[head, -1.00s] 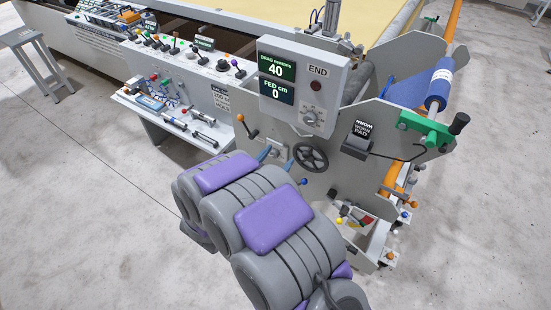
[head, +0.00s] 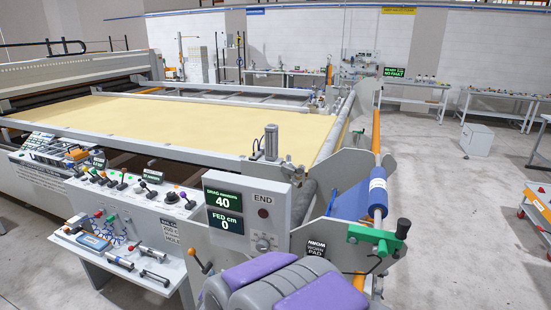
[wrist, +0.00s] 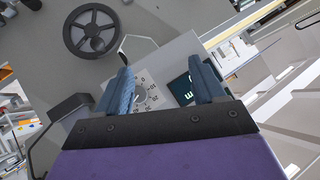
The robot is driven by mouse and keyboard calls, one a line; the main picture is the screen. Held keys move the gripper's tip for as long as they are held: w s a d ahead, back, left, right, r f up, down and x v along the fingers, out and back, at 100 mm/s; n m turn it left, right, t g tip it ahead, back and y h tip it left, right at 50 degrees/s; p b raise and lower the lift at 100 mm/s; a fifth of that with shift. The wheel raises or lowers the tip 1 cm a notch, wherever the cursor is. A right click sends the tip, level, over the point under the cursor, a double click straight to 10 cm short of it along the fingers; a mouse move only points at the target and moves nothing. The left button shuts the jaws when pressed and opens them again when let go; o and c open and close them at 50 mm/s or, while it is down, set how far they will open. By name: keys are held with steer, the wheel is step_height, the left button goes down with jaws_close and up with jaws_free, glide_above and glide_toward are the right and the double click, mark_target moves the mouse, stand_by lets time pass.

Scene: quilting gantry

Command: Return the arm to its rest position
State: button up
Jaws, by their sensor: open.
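My arm (head: 275,285), grey with purple pads, shows at the bottom centre of the head view, in front of the machine's end plate. Its far end is not visible there. In the wrist view my gripper (wrist: 164,90) has two blue ribbed fingers spread apart, with nothing between them. Beyond the fingers is the grey control box with its dial (wrist: 150,97) and a dark display (wrist: 181,88), seen tilted. In the head view the control box (head: 246,214) reads 40 and 0 and is marked END.
A handwheel (wrist: 91,31) is at the wrist view's upper left. A blue roll (head: 377,197) with a green bracket (head: 375,238) stands right of my arm. A tool shelf (head: 120,262) is at left. The quilting bed (head: 200,120) stretches behind. Open floor (head: 460,230) lies right.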

steer(key=s+d+r+n+g+h, duration=0.1)
steer(key=s+d+g, duration=0.5)
steer(key=s+d, duration=0.8)
steer(key=s+d+r+n+g+b, duration=0.1)
steer(key=s+d+r+n+g, duration=0.2)
steer(key=s+d, duration=1.1)
steer(key=s+r+g, duration=0.2)
steer(key=s+g, duration=0.2)
steer(key=s, duration=0.4)
steer(key=shift+s+h, duration=0.4)
